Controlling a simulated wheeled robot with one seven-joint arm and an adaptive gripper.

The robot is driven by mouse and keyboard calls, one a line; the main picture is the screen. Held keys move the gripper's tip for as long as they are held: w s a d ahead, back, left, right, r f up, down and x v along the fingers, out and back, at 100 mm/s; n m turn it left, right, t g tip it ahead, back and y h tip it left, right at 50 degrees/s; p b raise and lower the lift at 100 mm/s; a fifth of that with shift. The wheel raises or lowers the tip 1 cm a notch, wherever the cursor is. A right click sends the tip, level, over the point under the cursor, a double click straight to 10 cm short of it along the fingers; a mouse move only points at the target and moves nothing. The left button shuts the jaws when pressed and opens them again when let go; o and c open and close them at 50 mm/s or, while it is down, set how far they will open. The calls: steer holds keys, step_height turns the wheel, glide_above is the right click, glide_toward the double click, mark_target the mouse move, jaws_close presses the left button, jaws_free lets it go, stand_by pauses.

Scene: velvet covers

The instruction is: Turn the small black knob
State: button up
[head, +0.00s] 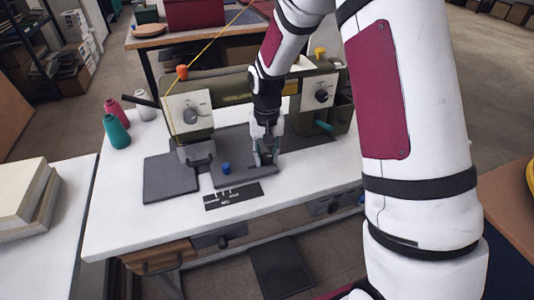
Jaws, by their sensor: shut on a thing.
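A sewing machine (235,90) stands on a white table, with a dark grey plate (246,178) in front of it. My gripper (265,160) points down over the right part of this plate. Its fingers are shut on a small dark thing low at the plate, which looks like the small black knob (266,158); the fingers hide most of it. A blue knob (227,168) stands on the same plate, to the left of my gripper and apart from it. A black round knob (322,96) sits on a white dial face at the machine's right end.
A grey knob (190,116) sits on the machine's left white face. Teal (116,132) and pink (115,109) thread spools stand at the left. A black strip (233,195) lies in front of the plate. The white table's (140,220) front left is clear.

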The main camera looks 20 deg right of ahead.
mark_target(267, 156)
steer(key=n+p, duration=0.1)
steer(key=n, duration=0.3)
steer(key=shift+n, duration=0.3)
steer(key=shift+n+p, duration=0.35)
steer(key=shift+n, duration=1.55)
steer(key=o, duration=1.2)
steer(key=shift+r, duration=0.1)
step_height(267, 156, up, 12)
steer(key=shift+f, duration=0.1)
